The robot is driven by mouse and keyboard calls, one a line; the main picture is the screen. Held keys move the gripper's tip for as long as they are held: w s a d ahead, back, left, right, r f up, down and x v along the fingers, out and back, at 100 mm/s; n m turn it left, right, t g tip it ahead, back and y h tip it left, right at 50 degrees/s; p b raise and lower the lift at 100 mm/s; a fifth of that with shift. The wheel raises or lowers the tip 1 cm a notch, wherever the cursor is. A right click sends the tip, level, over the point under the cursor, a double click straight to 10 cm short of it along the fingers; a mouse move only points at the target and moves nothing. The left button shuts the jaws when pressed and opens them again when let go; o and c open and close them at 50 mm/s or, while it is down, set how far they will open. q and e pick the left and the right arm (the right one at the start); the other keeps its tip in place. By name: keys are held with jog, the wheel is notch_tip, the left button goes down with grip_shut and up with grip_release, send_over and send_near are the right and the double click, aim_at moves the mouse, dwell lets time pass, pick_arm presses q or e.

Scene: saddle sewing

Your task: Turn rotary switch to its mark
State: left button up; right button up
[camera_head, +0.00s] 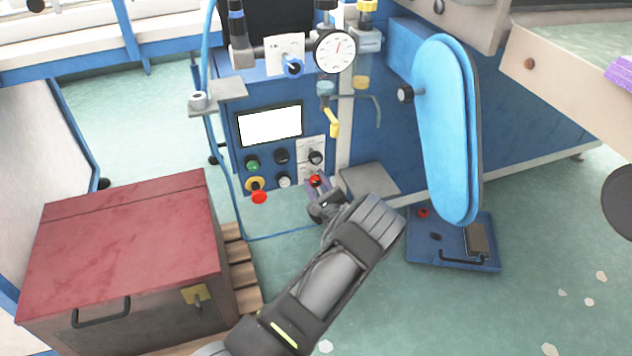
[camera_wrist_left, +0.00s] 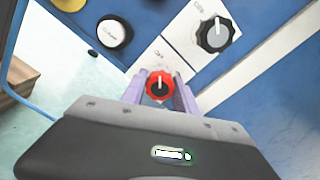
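The red rotary switch (camera_head: 315,181) sits on a white plate low on the blue control panel. In the left wrist view the red switch (camera_wrist_left: 160,85) shows a pale pointer line, roughly upright in the picture. My left gripper (camera_head: 318,184) is at this switch, with its purple fingers (camera_wrist_left: 184,98) on either side of it. The fingers are apart, but I cannot tell whether they touch the knob. The mark on the plate is too small or hidden to read. My right gripper is out of view.
A black knob with a grey face (camera_wrist_left: 215,34) and another dark-rimmed white button (camera_wrist_left: 114,33) are close by. A red emergency button (camera_head: 259,197) protrudes at the lower left of the panel. A red-lidded chest (camera_head: 125,235) stands left of my arm.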

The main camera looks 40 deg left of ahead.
pick_arm(q)
jog(key=o, duration=0.5)
jog(key=shift+c, duration=0.2)
jog(key=p+v, duration=0.2)
jog(key=v, duration=0.6)
